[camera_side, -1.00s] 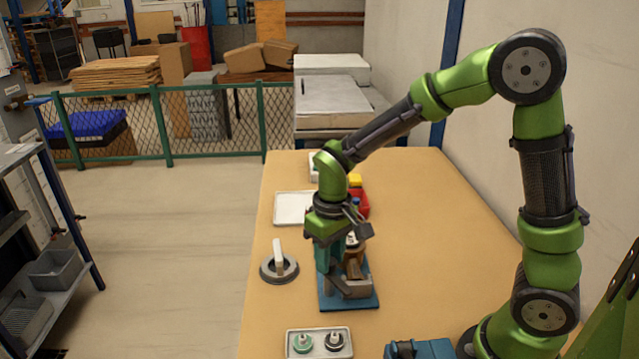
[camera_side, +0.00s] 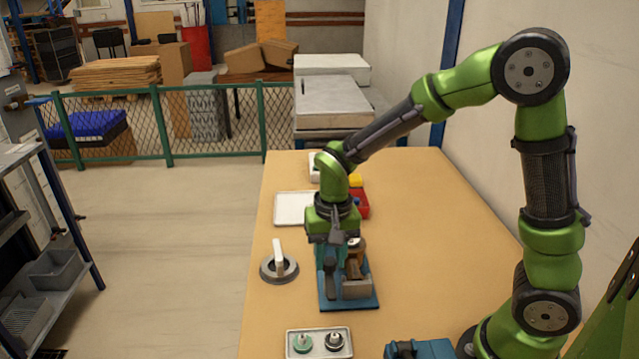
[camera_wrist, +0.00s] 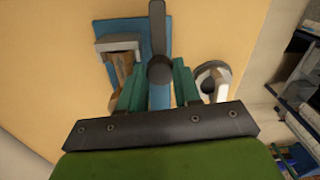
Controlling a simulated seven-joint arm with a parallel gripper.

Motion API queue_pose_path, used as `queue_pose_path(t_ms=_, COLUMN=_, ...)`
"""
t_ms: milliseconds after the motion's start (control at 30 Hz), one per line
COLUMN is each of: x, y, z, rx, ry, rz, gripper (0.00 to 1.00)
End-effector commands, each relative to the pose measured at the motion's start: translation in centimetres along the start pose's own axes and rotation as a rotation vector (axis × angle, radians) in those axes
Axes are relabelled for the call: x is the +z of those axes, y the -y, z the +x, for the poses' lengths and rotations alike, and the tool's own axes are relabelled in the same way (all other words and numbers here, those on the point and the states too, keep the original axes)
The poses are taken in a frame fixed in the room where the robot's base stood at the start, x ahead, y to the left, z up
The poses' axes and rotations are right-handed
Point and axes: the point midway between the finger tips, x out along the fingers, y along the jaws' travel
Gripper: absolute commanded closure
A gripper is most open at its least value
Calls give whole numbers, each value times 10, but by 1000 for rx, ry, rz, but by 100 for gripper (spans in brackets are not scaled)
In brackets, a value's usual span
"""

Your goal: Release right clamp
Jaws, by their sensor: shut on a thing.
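A blue fixture base (camera_side: 365,303) stands on the table, and its edge also shows in the wrist view (camera_wrist: 125,24). A grey block (camera_side: 357,289) and a brown part (camera_side: 357,268) sit on it. My gripper (camera_side: 331,268) is low over the base's left side. In the wrist view, the green fingers of my gripper (camera_wrist: 158,80) flank a dark round-ended clamp lever (camera_wrist: 157,28). My gripper is shut on this lever, whose bar points up in that view. The exact finger contact and the clamp's lower parts are hidden.
A round grey dial with a white handle (camera_side: 279,267) stands just left of the fixture. A tray with two knobs (camera_side: 319,343) lies in front. A white tray (camera_side: 294,208) and a red bin (camera_side: 361,205) are behind.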

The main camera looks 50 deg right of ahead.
Motion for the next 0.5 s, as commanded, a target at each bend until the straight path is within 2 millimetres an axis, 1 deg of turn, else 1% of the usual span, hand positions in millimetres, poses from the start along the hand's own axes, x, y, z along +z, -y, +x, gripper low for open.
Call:
queue_pose_path(t_ms=367, x=0, y=0, z=-1, rx=-3, ry=-1, rz=9, gripper=98)
queue_pose_path(t_ms=400, x=0, y=0, z=-1, rx=-3, ry=-1, rz=9, gripper=65)
queue_pose_path(t_ms=500, x=0, y=0, z=-1, rx=-2, ry=-1, rz=8, gripper=49)
